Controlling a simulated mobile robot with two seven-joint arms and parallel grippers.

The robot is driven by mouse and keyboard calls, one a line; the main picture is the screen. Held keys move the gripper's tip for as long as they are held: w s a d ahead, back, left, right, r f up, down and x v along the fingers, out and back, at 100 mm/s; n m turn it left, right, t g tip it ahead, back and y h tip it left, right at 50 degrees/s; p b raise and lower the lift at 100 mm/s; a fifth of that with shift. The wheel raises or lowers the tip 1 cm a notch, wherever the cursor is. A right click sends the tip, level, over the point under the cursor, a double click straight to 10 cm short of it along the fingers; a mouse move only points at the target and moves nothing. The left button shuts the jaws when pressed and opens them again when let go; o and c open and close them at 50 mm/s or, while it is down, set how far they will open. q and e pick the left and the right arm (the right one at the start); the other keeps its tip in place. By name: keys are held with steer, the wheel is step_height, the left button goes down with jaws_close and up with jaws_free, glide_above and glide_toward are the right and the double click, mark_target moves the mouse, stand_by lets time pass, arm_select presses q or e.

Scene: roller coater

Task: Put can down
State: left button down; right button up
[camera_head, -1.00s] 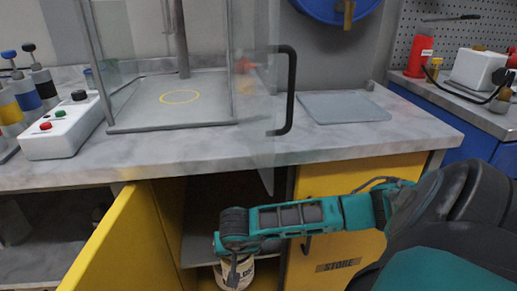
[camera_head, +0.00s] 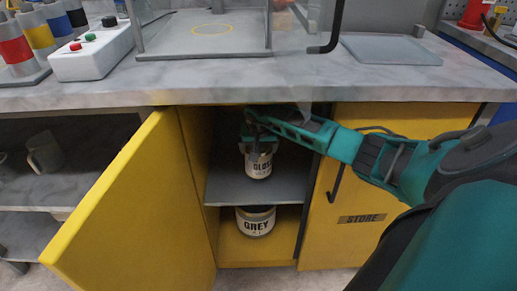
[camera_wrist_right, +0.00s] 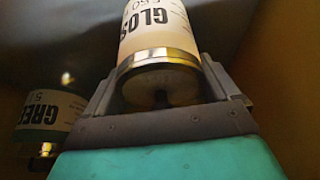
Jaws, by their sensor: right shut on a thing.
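A white can labelled GLOSS (camera_head: 259,164) is upright inside the open yellow cabinet, over the grey middle shelf (camera_head: 230,190). My right gripper (camera_head: 257,143) reaches in from the right and is shut on this can from above. In the right wrist view the GLOSS can (camera_wrist_right: 157,35) sits between the two fingers (camera_wrist_right: 160,85). I cannot tell whether the can's base touches the shelf. My left gripper is out of view.
A can labelled GREY (camera_head: 256,222) stands in the compartment below. A can labelled GREEN (camera_wrist_right: 48,112) shows beside my gripper in the right wrist view. The yellow door (camera_head: 130,215) hangs open on the left. The worktop (camera_head: 300,85) overhangs the cabinet.

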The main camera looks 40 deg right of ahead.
steer(key=shift+w+d, duration=0.2)
steer(key=shift+w, duration=0.15)
step_height(320, 180, down, 3)
steer(key=shift+f+b, duration=0.1)
steer(key=shift+b, duration=0.7)
steer(key=shift+f, duration=0.2)
steer(key=shift+r, duration=0.1)
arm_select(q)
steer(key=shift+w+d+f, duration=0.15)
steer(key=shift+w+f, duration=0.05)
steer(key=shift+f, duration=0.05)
arm_select(e)
steer(key=o, duration=1.6)
steer(key=shift+s, duration=0.1)
steer(key=p+v, duration=0.2)
steer(key=v, duration=0.1)
steer(key=shift+d, duration=0.15)
arm_select(q)
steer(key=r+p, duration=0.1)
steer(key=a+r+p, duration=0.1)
steer(key=p, duration=0.1)
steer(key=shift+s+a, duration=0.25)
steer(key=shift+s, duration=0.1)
arm_select(e)
steer(key=s+a, duration=0.8)
steer(key=s, duration=0.1)
steer(key=shift+s, duration=0.1)
